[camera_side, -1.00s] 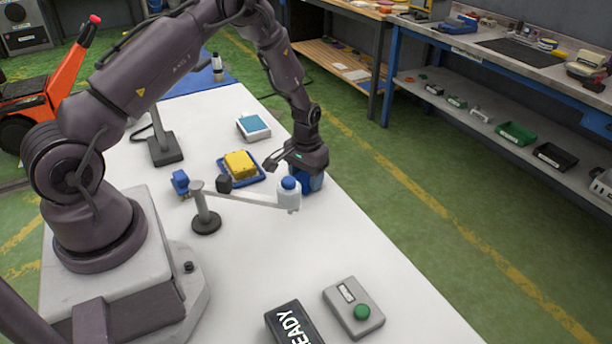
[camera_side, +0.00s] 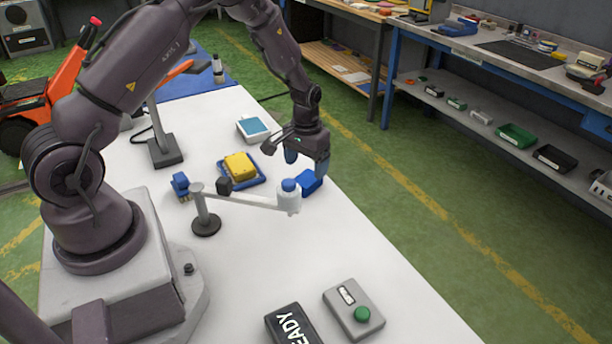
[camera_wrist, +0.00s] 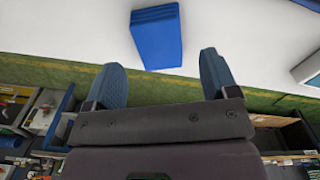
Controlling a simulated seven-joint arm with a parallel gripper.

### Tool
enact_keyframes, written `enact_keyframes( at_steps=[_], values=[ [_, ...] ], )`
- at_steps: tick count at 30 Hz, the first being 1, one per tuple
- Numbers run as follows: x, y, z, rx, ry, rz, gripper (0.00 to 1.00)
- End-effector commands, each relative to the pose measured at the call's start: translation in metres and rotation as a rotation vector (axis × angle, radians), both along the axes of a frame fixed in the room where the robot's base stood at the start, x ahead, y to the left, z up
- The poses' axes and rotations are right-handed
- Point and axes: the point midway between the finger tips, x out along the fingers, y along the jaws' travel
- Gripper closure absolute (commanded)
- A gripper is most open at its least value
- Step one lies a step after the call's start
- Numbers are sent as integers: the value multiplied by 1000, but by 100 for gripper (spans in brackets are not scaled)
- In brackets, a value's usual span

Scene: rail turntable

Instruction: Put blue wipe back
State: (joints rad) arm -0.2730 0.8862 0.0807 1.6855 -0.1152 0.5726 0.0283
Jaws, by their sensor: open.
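A small blue block-like thing, which looks like the folded blue wipe (camera_side: 309,181), lies on the white table near its right edge, just behind the white bottle with a blue cap (camera_side: 289,196). It also shows in the wrist view (camera_wrist: 157,38), ahead of the fingertips. My gripper (camera_side: 306,161) is above it, pointing down, with its two blue-padded fingers apart. In the wrist view my gripper (camera_wrist: 162,68) holds nothing between the fingers. A white tray with a teal-blue top (camera_side: 253,128) stands farther back on the table.
A blue tray (camera_side: 260,181) holds a yellow sponge-like block (camera_side: 240,165). A grey stand (camera_side: 205,213) carries a bar reaching to the bottle, close to the blue wipe. A blue part (camera_side: 180,184) sits left. A grey box with a green button (camera_side: 354,311) is in front.

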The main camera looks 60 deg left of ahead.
Motion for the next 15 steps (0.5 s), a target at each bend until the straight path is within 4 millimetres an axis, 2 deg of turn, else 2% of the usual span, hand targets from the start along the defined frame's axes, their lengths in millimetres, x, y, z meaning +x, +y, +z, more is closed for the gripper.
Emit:
enact_keyframes(
  at_steps=[1, 6, 15],
  values=[
    [1, 0, 13, 2, -5, 0, 20],
    [0, 0, 47, 2, -4, 0, 20],
    [-1, -4, 82, 1, -12, -7, 20]
  ],
)
